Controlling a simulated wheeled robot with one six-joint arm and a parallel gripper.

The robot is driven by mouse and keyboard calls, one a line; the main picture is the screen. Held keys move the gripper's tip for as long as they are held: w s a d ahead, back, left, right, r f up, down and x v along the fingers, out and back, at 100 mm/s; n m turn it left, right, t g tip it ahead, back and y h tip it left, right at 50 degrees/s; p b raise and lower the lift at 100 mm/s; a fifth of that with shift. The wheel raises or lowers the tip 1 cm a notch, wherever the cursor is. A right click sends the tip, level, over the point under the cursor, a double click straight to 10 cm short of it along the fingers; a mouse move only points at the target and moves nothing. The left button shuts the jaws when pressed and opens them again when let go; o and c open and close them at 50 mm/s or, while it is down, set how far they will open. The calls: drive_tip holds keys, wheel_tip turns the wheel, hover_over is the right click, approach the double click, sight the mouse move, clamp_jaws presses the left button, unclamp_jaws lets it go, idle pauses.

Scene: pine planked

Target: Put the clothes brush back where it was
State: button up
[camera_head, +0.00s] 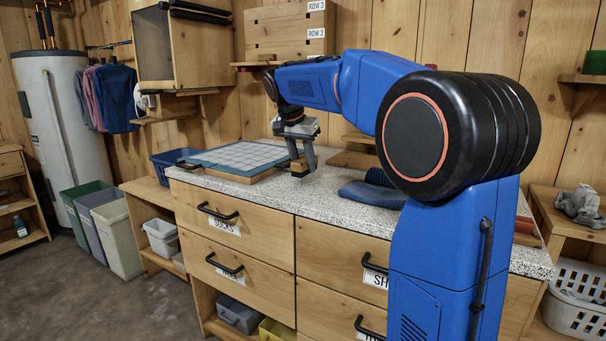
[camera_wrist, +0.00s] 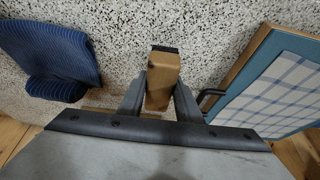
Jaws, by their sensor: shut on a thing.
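The clothes brush (camera_wrist: 162,78) is a wooden block with a dark end, seen in the wrist view between my two fingers. My gripper (camera_wrist: 160,100) is shut on it. In the head view my gripper (camera_head: 302,168) hangs over the speckled countertop (camera_head: 325,186), near its front edge, with the wooden brush (camera_head: 299,167) at its fingertips. I cannot tell whether the brush touches the counter.
A board with a checked cloth (camera_head: 235,156) lies left of my gripper; it also shows in the wrist view (camera_wrist: 280,95). Folded blue cloth (camera_head: 372,193) lies to the right. Drawers with black handles (camera_head: 218,211) are below. Speckled counter is bare between board and cloth.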

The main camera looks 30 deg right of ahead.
sight(304, 172)
drive_tip(key=shift+f, duration=1.75)
drive_tip(key=o, duration=1)
drive_tip(key=shift+f, duration=0.1)
drive_tip(key=v, duration=1.2)
drive_tip(key=s+a+f+n+y, duration=0.1)
drive_tip(key=s+a+f+n, duration=0.1)
drive_tip(key=s+f, duration=0.7)
drive_tip(key=s+a+f+n+t+y, duration=0.1)
drive_tip(key=s+f+n, duration=0.4)
drive_tip(key=s+f, duration=0.5)
drive_tip(key=s+a+f+n+t+y, duration=0.1)
drive_tip(key=s+a+f+n, duration=0.2)
drive_tip(key=s+f, duration=0.6)
drive_tip(key=shift+s+a+f+n+y, duration=0.15)
drive_tip(key=shift+s+n, duration=0.1)
drive_tip(key=shift+s, duration=1.15)
drive_tip(key=shift+s+f+n+y, duration=0.1)
drive_tip(key=shift+s+n, duration=0.1)
drive_tip(key=shift+s, duration=1.2)
drive_tip(key=shift+s+a+f+n+y, duration=0.15)
drive_tip(key=shift+s+n, duration=0.1)
drive_tip(key=shift+s, duration=1.1)
drive_tip(key=shift+d+r, duration=0.1)
